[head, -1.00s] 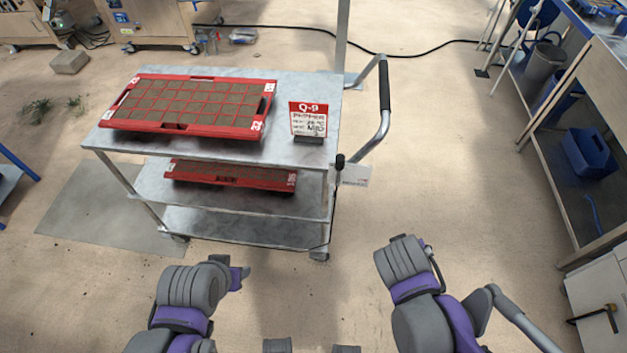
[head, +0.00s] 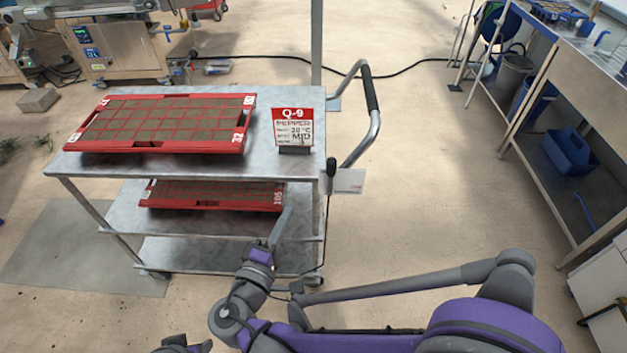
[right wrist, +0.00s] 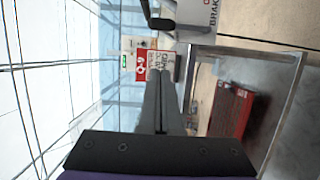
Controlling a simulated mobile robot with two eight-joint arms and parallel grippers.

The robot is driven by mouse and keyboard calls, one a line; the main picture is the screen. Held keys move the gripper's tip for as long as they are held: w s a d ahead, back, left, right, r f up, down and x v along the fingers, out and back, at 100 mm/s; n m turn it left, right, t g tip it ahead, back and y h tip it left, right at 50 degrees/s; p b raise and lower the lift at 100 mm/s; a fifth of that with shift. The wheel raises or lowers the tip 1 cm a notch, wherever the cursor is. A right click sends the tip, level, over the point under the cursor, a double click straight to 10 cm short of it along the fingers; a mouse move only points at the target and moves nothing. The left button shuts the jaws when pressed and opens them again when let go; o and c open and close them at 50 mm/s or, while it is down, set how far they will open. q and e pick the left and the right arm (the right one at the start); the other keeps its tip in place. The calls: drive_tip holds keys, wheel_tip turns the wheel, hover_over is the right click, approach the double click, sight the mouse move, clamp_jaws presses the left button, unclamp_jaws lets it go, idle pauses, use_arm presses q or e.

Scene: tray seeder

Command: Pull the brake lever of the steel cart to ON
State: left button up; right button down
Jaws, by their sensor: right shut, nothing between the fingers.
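The steel cart (head: 225,166) stands ahead with three shelves. Its brake lever has a black knob (head: 331,165) at the right front corner, beside a small white label plate (head: 348,181). In the right wrist view, the black lever (right wrist: 158,20) is near the top, beside the brake label (right wrist: 203,12), beyond the fingertips. My right gripper (head: 287,212) is shut and empty, in front of the lower shelves, left of and below the knob. Its closed fingers (right wrist: 158,78) also show in the right wrist view.
Red trays of soil lie on the top shelf (head: 160,125) and the middle shelf (head: 215,196). A red-and-white sign (head: 293,127) stands on top. A curved handle (head: 373,100) juts out right. A workbench (head: 535,160) stands far right, with open floor between.

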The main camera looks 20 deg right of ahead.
sight(331, 178)
drive_tip(key=s+d+x, duration=0.1)
drive_tip(key=d+x, duration=0.1)
drive_tip(key=x, duration=1)
drive_tip(key=shift+d+b, duration=0.4)
drive_tip(key=shift+d, duration=0.05)
drive_tip(key=shift+d, duration=0.1)
drive_tip(key=shift+s+d+r+m+p, duration=0.1)
drive_tip(key=shift+d+m+p, duration=0.2)
drive_tip(key=shift+m, duration=0.1)
